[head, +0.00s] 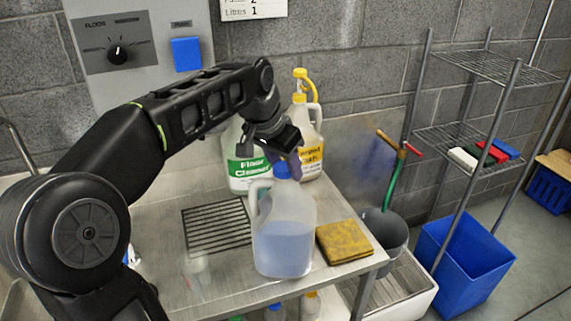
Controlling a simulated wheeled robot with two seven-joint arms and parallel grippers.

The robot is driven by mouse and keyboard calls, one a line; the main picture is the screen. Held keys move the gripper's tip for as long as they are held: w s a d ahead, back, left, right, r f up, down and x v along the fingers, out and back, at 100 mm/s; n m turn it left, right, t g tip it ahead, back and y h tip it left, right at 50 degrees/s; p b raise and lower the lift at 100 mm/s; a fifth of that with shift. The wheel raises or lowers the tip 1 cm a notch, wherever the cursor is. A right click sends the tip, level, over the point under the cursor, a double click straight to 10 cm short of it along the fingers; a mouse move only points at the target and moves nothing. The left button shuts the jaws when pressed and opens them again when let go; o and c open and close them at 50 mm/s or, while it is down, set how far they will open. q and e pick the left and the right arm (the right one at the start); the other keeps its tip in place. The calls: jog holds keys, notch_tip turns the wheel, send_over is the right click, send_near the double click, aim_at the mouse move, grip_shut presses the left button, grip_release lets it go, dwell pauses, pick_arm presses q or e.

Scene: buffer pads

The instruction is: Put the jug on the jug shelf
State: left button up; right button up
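A translucent jug (284,238) with blue liquid and a blue cap stands upright near the front of the steel table (222,275). Its handle is on its left side. My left gripper (287,163) reaches down from above at the jug's cap; its fingers are dark and partly hidden, so I cannot tell whether they grip it. My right gripper is not in view. No shelf is marked as the jug shelf. A wire rack (462,134) with an upper and a middle shelf stands at the right; its upper shelf looks empty.
A Floor Cleaner jug (248,168) and a yellow-pump jug (311,155) stand behind. A yellow-brown pad (344,241) lies right of the jug, a black grate (215,224) left. A grey bucket (383,229) and blue bin (463,262) stand right. Coloured blocks (490,151) occupy the rack's middle shelf.

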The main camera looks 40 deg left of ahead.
pick_arm(q)
jog(key=o, duration=0.4)
jog(key=shift+r, duration=0.1)
jog(key=shift+r, duration=0.15)
jog(key=p+v, duration=0.2)
jog(key=v, duration=1)
jog(key=shift+c, duration=0.3)
